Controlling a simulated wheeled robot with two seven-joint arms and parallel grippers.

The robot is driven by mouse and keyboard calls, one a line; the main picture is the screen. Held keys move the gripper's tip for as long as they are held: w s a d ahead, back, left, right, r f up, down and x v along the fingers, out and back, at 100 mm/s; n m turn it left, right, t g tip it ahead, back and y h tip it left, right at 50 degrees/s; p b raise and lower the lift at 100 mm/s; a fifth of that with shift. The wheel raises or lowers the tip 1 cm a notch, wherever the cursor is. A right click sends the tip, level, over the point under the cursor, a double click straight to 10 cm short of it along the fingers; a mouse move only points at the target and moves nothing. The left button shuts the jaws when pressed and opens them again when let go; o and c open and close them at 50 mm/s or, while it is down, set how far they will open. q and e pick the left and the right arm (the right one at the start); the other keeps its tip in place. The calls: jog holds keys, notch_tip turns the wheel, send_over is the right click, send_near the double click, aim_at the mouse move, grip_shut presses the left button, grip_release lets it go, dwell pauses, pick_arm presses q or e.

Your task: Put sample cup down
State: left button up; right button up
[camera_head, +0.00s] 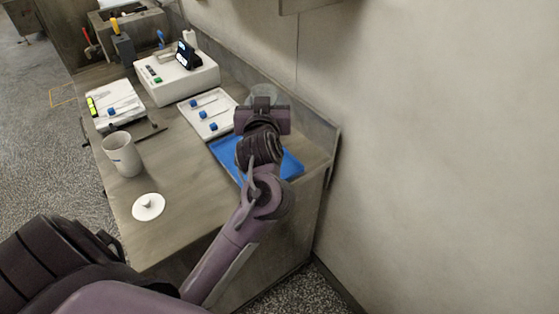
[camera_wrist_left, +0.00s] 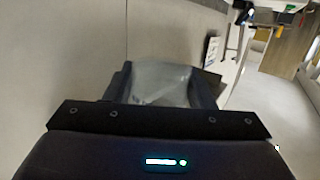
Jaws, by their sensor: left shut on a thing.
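The sample cup (camera_head: 264,91), a clear translucent cup, shows just past my left gripper (camera_head: 263,102) at the back right of the bench. In the left wrist view the cup (camera_wrist_left: 160,82) sits between the two dark fingers, which are shut on it. The gripper hides much of the cup in the head view, and I cannot tell whether its base touches anything. A blue mat (camera_head: 291,168) lies on the bench, partly hidden under my left forearm. My right gripper is not in view.
A white tray with blue-capped tools (camera_head: 197,117) lies left of the gripper. A white instrument (camera_head: 178,82) stands behind it. A white mug (camera_head: 122,156), a round white lid (camera_head: 148,207) and another white tray (camera_head: 101,122) are at left. The wall (camera_head: 430,130) is close at right.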

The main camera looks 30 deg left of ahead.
pick_arm(q)
jog(key=f, duration=1.5)
jog(key=shift+s+a+p, duration=0.15)
jog(key=shift+a+p, duration=0.1)
jog(key=shift+p, duration=0.05)
jog(key=shift+f, duration=2.25)
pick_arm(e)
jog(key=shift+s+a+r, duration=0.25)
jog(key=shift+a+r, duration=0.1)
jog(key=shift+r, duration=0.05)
pick_arm(q)
jog(key=shift+f, duration=0.5)
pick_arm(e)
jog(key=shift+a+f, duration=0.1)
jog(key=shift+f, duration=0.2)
pick_arm(q)
jog(key=shift+s, duration=0.1)
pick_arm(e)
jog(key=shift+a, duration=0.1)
